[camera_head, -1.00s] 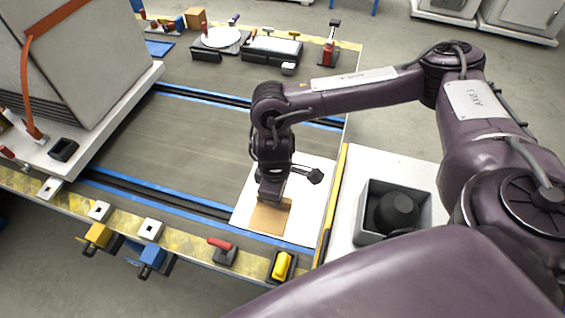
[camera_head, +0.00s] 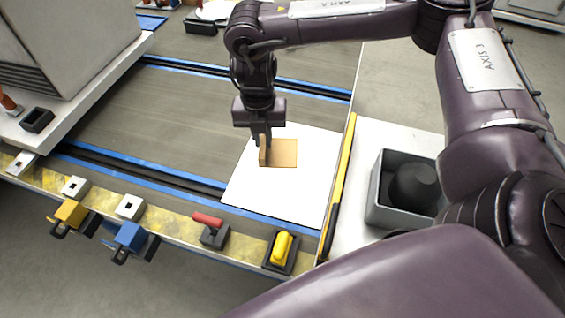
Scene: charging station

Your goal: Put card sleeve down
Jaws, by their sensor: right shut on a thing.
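My right gripper (camera_head: 261,141) points down over a white sheet (camera_head: 300,180) on the table. It is shut on a thin tan card sleeve (camera_head: 263,157), which stands upright on edge between the fingers. The sleeve's lower edge is at or just above the sheet; I cannot tell whether it touches. A flat tan square (camera_head: 284,153) shows just right of the sleeve; I cannot tell whether it is a separate piece or joined. My left gripper is not in view.
Right of the sheet are a yellow-black edge strip (camera_head: 337,190) and a grey bin (camera_head: 378,205) with a dark round thing. A red-handled block (camera_head: 213,232) and a yellow-handled block (camera_head: 282,250) sit along the front edge. A large grey box (camera_head: 70,50) stands at left.

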